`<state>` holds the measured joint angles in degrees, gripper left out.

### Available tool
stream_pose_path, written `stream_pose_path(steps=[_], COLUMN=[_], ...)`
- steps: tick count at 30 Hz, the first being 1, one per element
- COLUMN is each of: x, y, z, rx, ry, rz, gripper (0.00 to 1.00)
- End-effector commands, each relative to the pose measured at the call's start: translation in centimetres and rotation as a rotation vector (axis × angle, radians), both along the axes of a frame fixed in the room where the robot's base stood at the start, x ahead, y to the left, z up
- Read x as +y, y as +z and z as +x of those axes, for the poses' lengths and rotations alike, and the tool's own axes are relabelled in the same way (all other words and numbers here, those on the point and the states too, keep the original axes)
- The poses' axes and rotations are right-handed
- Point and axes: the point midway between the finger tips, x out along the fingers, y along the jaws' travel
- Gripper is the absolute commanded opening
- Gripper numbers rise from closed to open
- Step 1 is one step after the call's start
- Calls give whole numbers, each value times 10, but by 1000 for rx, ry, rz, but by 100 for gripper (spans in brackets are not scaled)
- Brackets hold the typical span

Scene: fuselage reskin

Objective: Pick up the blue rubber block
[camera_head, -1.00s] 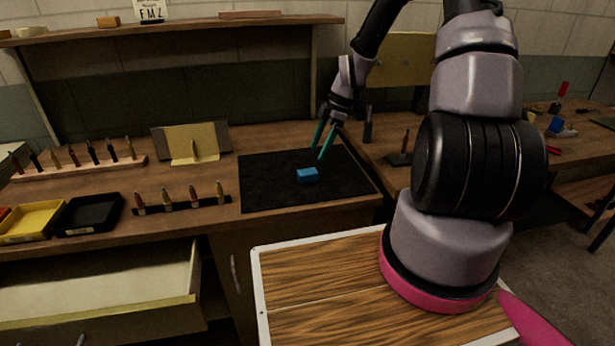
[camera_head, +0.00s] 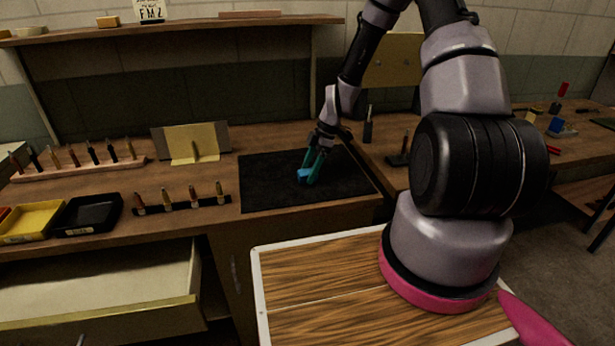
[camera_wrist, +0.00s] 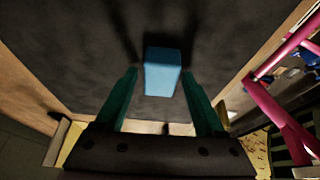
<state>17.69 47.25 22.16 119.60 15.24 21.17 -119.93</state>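The blue rubber block (camera_head: 303,174) lies on the black mat (camera_head: 262,190) on the workbench. My gripper (camera_head: 309,178) has come down at the block, with its teal fingers partly in front of it in the head view. In the wrist view the block (camera_wrist: 162,72) sits just ahead of and between the two fingertips of my gripper (camera_wrist: 160,80). The fingers are apart, with a gap showing on each side of the block. I see no finger touching it.
A rack of several upright tools (camera_head: 182,204) stands left of the mat. A black tray (camera_head: 90,214) and a yellow tray (camera_head: 28,221) sit farther left. An open drawer (camera_head: 100,280) juts out below. A dark upright holder (camera_head: 398,159) stands right of the mat.

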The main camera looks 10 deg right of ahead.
Motion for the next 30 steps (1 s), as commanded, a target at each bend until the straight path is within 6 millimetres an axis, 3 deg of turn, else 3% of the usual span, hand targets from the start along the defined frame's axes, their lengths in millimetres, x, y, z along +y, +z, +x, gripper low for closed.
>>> stream_pose_path(steps=[1,3,5,14,24,30], x=[0,0,0,0,0,0], y=[0,0,0,5,67,94], z=[0,0,0,0,1,0], rx=[0,0,0,-1,-4,-1], ry=[0,0,0,1,0,1], rz=[0,0,0,0,0,0], gripper=[47,20,0,0,0,0])
